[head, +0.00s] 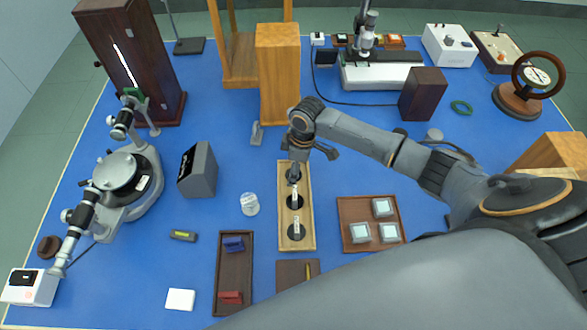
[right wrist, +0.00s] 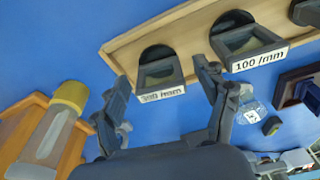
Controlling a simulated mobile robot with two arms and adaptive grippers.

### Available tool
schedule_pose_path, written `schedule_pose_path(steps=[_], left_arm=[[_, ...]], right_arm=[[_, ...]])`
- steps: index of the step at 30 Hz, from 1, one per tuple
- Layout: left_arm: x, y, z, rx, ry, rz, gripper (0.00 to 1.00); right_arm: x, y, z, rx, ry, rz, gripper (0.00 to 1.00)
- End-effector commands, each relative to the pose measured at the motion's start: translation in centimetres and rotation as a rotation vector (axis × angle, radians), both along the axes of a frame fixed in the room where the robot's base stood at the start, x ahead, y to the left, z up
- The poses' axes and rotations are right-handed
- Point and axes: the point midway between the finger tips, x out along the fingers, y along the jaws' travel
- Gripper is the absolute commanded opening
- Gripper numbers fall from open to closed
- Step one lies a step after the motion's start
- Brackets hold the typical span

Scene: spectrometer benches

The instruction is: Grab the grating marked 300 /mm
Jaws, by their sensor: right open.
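A light wooden rack (head: 281,215) holds three dark-framed gratings in a row. The far grating (head: 293,175) is partly covered by my right gripper in the head view. In the right wrist view the grating whose label reads like 300 /mm (right wrist: 160,73) sits in its slot, its label slightly blurred. The neighbouring grating is clearly marked 100 /mm (right wrist: 245,42). The third grating (right wrist: 306,12) is cut off, its label out of sight. My right gripper (right wrist: 162,72) is open, its fingers apart to either side of the 300 /mm grating. My left gripper is not in view.
A tall wooden block (head: 278,75) stands behind the rack. A brown tray with several grey-framed squares (head: 361,232) lies right of it; a dark tray with blue and red pieces (head: 234,267) lies left. A small glass jar (head: 250,204) stands close by. Blue bench shows between them.

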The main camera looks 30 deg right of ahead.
Motion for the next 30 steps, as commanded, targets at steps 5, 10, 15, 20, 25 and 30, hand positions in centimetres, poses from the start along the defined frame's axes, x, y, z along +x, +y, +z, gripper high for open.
schedule_pose_path(steps=[5, 10, 15, 20, 25, 30], left_arm=[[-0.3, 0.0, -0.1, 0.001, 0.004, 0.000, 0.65], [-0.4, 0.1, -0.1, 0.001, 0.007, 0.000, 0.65], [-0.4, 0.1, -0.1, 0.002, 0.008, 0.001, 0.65], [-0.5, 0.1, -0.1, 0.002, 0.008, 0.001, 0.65], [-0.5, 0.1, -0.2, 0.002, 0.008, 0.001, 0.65], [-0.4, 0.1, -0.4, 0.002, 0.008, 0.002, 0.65]], right_arm=[[0.0, 0.0, 0.0, 0.000, 0.000, 0.000, 0.67], [0.0, 0.0, 0.0, -0.001, 0.001, 0.000, 0.33], [0.0, 0.0, 0.0, 0.000, 0.000, 0.000, 0.14], [0.0, 0.0, 0.1, 0.000, 0.000, 0.000, 0.13], [0.1, 0.0, 0.8, 0.000, -0.001, 0.000, 0.13], [0.1, 0.0, 3.1, 0.000, -0.005, 0.000, 0.13]])
